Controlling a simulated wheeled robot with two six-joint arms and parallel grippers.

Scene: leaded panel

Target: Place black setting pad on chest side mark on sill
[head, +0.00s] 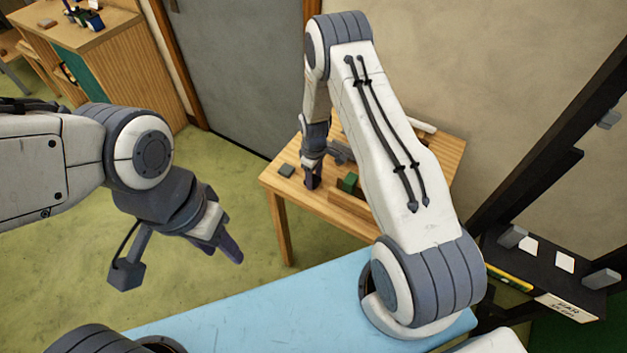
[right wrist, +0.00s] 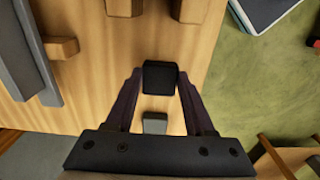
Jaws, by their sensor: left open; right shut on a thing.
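A black setting pad (right wrist: 159,77) sits between the fingertips of my right gripper (right wrist: 159,88) in the right wrist view, and the fingers are shut on it. In the head view my right gripper (head: 313,180) is low at the small wooden table (head: 283,192); the pad cannot be made out there. Whether the pad touches the table cannot be told. My left gripper (head: 222,250) is open and empty over the floor. The dark sill (head: 545,270) is at the right, with two white marks (head: 528,244) (head: 565,262) on it. Their lettering is unreadable.
A grey block (head: 286,171) and a green block (head: 349,182) are on the wooden table. Grey blocks (head: 512,236) (head: 601,278) stand at the sill's ends. A yellow level (head: 507,277) lies along its front. A light blue surface (head: 250,312) is in front.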

